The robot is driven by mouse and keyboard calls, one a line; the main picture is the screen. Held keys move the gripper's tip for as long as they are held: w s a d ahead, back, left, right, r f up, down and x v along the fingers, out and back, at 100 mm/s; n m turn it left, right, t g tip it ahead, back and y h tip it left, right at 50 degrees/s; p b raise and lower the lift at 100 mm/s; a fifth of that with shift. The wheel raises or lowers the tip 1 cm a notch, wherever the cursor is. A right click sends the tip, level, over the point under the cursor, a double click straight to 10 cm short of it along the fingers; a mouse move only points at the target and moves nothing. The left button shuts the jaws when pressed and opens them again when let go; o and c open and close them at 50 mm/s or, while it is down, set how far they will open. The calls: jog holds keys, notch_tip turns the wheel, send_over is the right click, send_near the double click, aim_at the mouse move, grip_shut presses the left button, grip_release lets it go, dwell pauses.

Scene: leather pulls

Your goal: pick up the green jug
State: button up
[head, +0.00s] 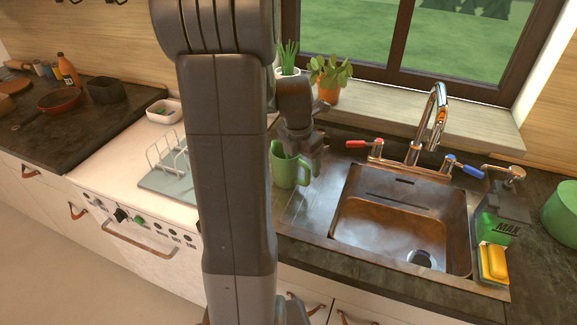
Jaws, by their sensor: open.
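The green jug (287,171) stands upright on the metal drainboard to the left of the sink, partly hidden on its left by my arm. My gripper (305,165) is open, with its fingers pointing down at the jug's top and right side. One finger appears to overlap the jug's rim. I cannot tell whether the fingers touch the jug or whether one is inside it.
The copper-coloured sink (400,215) lies to the right, with a tall tap (431,125) behind it. Potted plants stand behind my gripper, one in an orange pot (328,92). A dish rack (165,165) stands left of my arm. A soap bottle (497,212) and sponge (493,262) are at the right.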

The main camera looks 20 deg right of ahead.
jog(key=shift+w+d+f, duration=0.1)
jog(key=shift+d+f, duration=0.05)
jog(key=shift+f, duration=0.7)
jog(key=shift+w+d+f, duration=0.1)
jog(key=shift+d+f, duration=0.05)
jog(key=shift+f, duration=0.7)
jog(key=c, duration=1.2)
jog(key=shift+c, duration=1.4)
jog(key=shift+r, duration=0.2)
